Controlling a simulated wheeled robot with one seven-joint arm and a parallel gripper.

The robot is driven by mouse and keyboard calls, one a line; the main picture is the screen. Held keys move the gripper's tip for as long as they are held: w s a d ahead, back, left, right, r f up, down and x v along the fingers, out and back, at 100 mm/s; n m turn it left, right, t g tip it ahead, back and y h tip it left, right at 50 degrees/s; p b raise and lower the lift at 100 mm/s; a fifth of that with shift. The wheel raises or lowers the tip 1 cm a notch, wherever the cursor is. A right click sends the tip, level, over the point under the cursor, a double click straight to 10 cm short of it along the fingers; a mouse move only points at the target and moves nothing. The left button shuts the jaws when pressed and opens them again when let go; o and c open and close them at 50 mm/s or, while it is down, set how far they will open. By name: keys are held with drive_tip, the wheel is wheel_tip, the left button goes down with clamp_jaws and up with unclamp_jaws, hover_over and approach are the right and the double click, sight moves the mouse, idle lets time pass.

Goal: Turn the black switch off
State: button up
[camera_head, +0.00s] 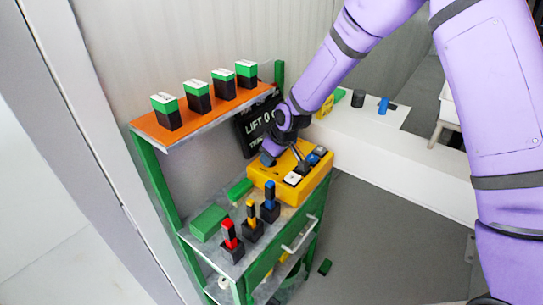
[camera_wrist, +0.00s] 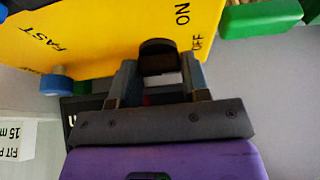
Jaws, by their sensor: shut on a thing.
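The yellow control box (camera_head: 262,174) sits on the green cart's top. In the wrist view, the yellow box (camera_wrist: 105,25) shows FAST on the left and ON and OFF on the right. The black switch (camera_wrist: 158,48) stands beside the ON and OFF letters, between my gripper's two fingers. My gripper (camera_wrist: 158,80) is shut on it. In the head view, my gripper (camera_head: 267,159) is at the box's back left corner, and the switch there is hidden. Whether the switch points to ON or OFF is unclear.
Red (camera_head: 230,236), yellow (camera_head: 251,218) and blue (camera_head: 270,198) handled pieces stand in front. An orange shelf (camera_head: 206,119) with several green-black boxes is above left. A dark sign (camera_head: 256,127) stands behind.

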drive_tip(key=o, duration=0.6)
drive_tip(key=shift+o, duration=0.2)
drive_tip(key=v, duration=1)
drive_tip(key=shift+r, duration=0.4)
drive_tip(key=shift+s, duration=0.1)
drive_tip(key=s+d+r+m+t+h, duration=0.1)
drive_tip(key=s+d+r+m+h, duration=0.1)
drive_tip(key=s+d+r, duration=0.55)
drive_tip(key=s+d+r+m+t+h, duration=0.1)
drive_tip(key=s+d+r+m, duration=0.25)
drive_tip(key=d+r, duration=0.55)
drive_tip(key=s+d+r+m, duration=0.2)
drive_tip(key=s+d, duration=0.3)
drive_tip(key=s, duration=0.5)
drive_tip(key=s+d+r+m, duration=0.2)
drive_tip(key=s+d+r, duration=0.2)
drive_tip(key=s, duration=0.6)
drive_tip(key=shift+s+d+r+m+h, duration=0.2)
drive_tip(key=shift+d+r+m+h, duration=0.1)
drive_tip(key=shift+d+m, duration=0.05)
